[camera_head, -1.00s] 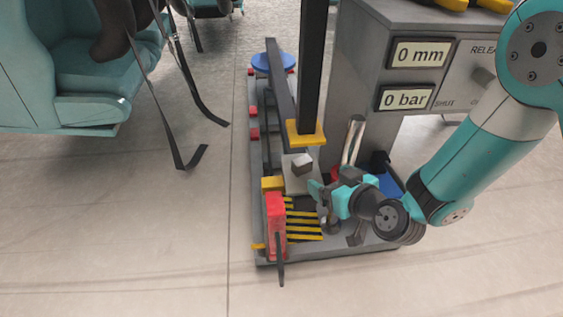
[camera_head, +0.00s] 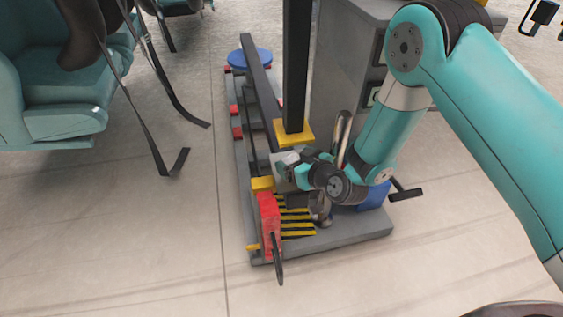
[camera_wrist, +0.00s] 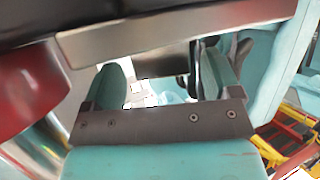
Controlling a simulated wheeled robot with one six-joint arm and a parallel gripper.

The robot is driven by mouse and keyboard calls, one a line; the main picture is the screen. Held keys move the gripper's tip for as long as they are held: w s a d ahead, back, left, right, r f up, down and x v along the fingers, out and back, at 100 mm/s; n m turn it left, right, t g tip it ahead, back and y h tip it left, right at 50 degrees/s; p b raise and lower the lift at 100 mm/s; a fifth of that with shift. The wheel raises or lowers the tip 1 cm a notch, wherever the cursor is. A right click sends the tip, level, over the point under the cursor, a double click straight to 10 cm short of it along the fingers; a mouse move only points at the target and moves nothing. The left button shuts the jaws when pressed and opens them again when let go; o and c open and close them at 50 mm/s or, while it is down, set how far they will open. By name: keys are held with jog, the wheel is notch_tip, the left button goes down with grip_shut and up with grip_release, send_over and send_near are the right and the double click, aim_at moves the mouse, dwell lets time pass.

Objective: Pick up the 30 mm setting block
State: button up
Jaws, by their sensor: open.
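A small grey block, which looks like the setting block (camera_head: 289,158), sits on a pale grey plate (camera_head: 281,178) at the foot of the black post. My gripper (camera_head: 296,163) is right at this block from the right and partly covers it. In the wrist view my two teal fingers (camera_wrist: 164,84) stand apart. A dark grey surface (camera_wrist: 163,58) shows beyond the gap between them. I cannot tell whether it is the block, nor whether the fingers touch the block. No size marking can be read.
A black post with a yellow foot (camera_head: 295,132) rises close behind my gripper. A red upright piece (camera_head: 268,216) stands at the near left, beside yellow-black stripes (camera_head: 297,228). A grey cabinet (camera_head: 345,75) stands behind.

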jog(key=shift+a+r, duration=0.1)
jog(key=shift+a, duration=0.05)
jog(key=c, duration=1.4)
jog(key=shift+r, duration=0.2)
